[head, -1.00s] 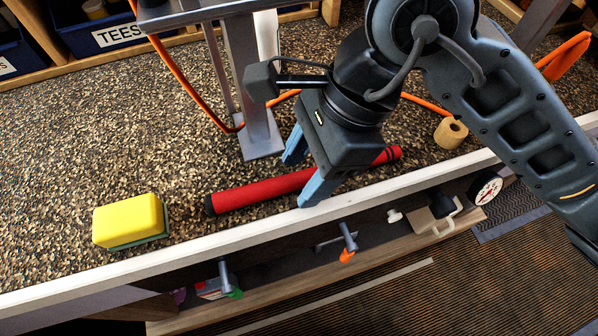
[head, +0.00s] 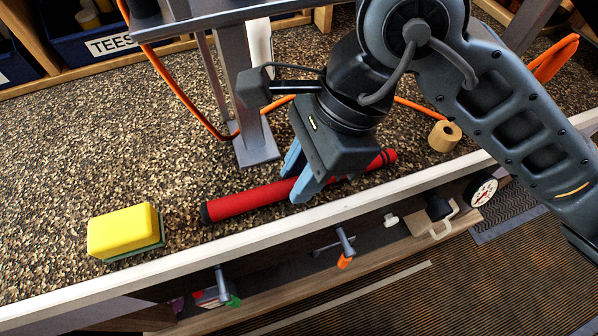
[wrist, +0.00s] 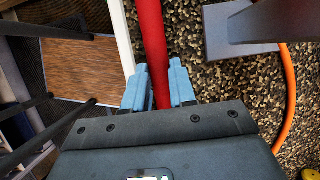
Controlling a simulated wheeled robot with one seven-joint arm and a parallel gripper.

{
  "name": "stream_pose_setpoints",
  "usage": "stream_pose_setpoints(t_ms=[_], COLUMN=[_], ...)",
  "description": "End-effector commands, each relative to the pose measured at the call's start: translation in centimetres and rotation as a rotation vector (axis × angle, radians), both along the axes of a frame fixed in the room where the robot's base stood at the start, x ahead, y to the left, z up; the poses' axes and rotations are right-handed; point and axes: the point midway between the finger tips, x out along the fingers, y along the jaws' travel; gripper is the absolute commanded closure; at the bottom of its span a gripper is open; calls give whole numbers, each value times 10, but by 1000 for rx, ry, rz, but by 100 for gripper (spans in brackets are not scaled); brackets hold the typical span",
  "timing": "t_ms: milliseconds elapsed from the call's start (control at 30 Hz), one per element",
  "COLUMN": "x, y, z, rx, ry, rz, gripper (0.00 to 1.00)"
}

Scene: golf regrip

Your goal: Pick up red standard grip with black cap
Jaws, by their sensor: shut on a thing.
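The red grip with a black cap (head: 250,200) lies on the speckled bench top near its front edge, slanting up to the right. Its black end is at the left, and dark bands show near its right end. My gripper (head: 298,180) reaches down over its middle, with its blue fingers closed on either side of it. In the wrist view the red grip (wrist: 152,35) runs between the two blue fingertips (wrist: 158,80). The part of the grip under my gripper is hidden in the head view.
A yellow sponge (head: 122,232) lies at the left. A grey metal post (head: 245,95) stands close behind my gripper, with an orange hose (head: 180,88) beside it. A tape roll (head: 444,136) is at the right. The white bench edge (head: 200,258) runs just in front.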

Motion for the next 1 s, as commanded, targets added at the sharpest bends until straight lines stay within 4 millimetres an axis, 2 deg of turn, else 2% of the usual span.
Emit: stream_pose_setpoints(t_ms=[167,367,800,1000], x=[1,1,1,0], y=[0,0,-87,-110], z=[12,38,88,103], rx=[-1,-1,-1,0], ry=[-3,-7,-4,-3], rz=[1,3,-5,-2], gripper=[99,99,99,99])
